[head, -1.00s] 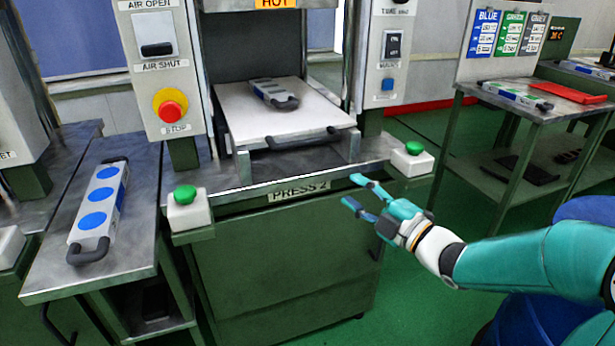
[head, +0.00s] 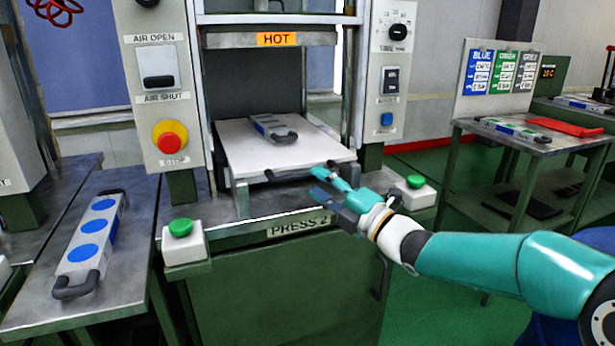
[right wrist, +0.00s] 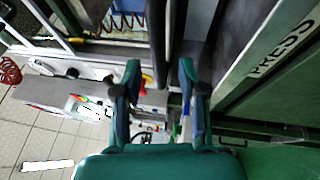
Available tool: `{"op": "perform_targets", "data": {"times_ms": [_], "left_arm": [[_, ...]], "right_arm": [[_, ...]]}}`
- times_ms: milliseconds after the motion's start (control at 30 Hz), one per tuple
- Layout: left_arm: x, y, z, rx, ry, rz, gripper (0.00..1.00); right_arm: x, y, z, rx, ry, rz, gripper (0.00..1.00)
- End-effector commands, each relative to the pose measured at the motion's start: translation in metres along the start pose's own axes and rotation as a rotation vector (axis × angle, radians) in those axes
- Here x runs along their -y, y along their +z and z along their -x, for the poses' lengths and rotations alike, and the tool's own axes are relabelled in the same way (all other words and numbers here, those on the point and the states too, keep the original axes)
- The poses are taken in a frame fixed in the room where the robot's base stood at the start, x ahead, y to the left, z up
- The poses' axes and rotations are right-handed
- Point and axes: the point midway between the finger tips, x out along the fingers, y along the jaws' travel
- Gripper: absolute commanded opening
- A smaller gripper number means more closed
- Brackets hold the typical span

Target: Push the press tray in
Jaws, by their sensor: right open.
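The press tray (head: 250,152) is a white plate pulled out at the front of Press 2, below the HOT plate. A dark handle (head: 300,172) runs along its front edge. A grey mould (head: 274,128) with a dark handle lies on the tray. My right gripper (head: 318,182) is open and empty, just in front of the right part of the tray's front edge and close to the handle. I cannot tell whether it touches. In the right wrist view its two fingers (right wrist: 160,90) stand apart with nothing between them. My left gripper is not in view.
A mould with blue discs (head: 92,240) lies on the left side table (head: 30,305). Green buttons on white boxes stand at the press's left (head: 183,240) and right (head: 418,192) front corners. A table (head: 500,140) with a red tray (head: 565,127) is at the right.

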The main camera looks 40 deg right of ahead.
Motion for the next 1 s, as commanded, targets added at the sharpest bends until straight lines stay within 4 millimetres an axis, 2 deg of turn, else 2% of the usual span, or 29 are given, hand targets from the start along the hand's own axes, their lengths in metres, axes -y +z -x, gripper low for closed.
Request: {"op": "perform_targets", "data": {"times_ms": [100, 233, 633, 900, 1000], "left_arm": [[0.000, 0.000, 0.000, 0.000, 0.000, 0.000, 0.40], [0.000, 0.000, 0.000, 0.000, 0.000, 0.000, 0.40], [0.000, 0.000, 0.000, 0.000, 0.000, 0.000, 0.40], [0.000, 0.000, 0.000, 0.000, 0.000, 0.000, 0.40], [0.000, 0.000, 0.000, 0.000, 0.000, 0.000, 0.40]], "right_arm": [[0.000, -0.001, -0.021, -0.003, 0.001, 0.000, 0.41], [0.000, -0.001, -0.034, -0.002, 0.000, 0.000, 0.41], [0.000, -0.001, -0.041, -0.001, -0.001, 0.000, 0.41], [0.000, -0.001, -0.041, -0.002, -0.001, 0.000, 0.00], [0.001, -0.001, -0.041, -0.002, -0.001, -0.001, 0.00]]}}
